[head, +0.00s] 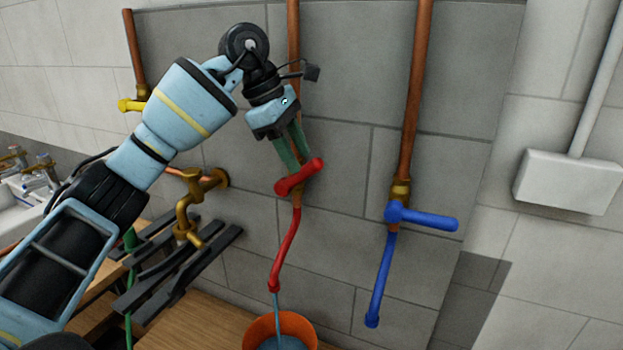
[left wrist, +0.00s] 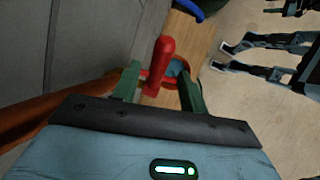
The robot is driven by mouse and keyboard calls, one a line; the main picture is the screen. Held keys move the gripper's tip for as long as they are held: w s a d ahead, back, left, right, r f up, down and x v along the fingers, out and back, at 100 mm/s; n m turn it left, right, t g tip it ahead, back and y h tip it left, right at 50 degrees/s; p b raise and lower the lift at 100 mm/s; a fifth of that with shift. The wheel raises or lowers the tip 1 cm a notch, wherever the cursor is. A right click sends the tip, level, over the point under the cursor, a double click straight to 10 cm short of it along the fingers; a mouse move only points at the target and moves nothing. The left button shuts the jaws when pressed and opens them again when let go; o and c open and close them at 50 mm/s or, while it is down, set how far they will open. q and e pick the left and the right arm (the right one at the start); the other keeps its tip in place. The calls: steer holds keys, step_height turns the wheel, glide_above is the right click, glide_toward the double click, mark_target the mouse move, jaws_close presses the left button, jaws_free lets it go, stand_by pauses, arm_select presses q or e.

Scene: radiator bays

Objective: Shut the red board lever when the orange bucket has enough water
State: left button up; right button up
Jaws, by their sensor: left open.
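The red lever (head: 300,177) sits on the middle copper pipe, its handle slanting up to the right. Below it a red spout (head: 287,250) lets a thin stream of water (head: 277,305) fall into the orange bucket (head: 313,329). Bluish water shows inside the bucket, but its lower part is cut off by the frame. My left gripper (head: 294,150) is open at the lever, its green fingers pointing down. In the left wrist view the red lever (left wrist: 163,62) stands between the open fingers (left wrist: 160,88), with part of the bucket behind. My right gripper is not clearly seen.
A blue lever (head: 425,217) is on the pipe to the right, a yellow one (head: 132,105) on the pipe to the left. A white wall box (head: 567,182) is far right.

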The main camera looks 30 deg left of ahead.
mark_target(310, 176)
arm_select(q)
steer(key=x, duration=0.6)
steer(key=shift+w+d+f, duration=0.1)
steer(key=shift+d+f, duration=0.1)
steer(key=shift+f, duration=0.1)
jaws_close()
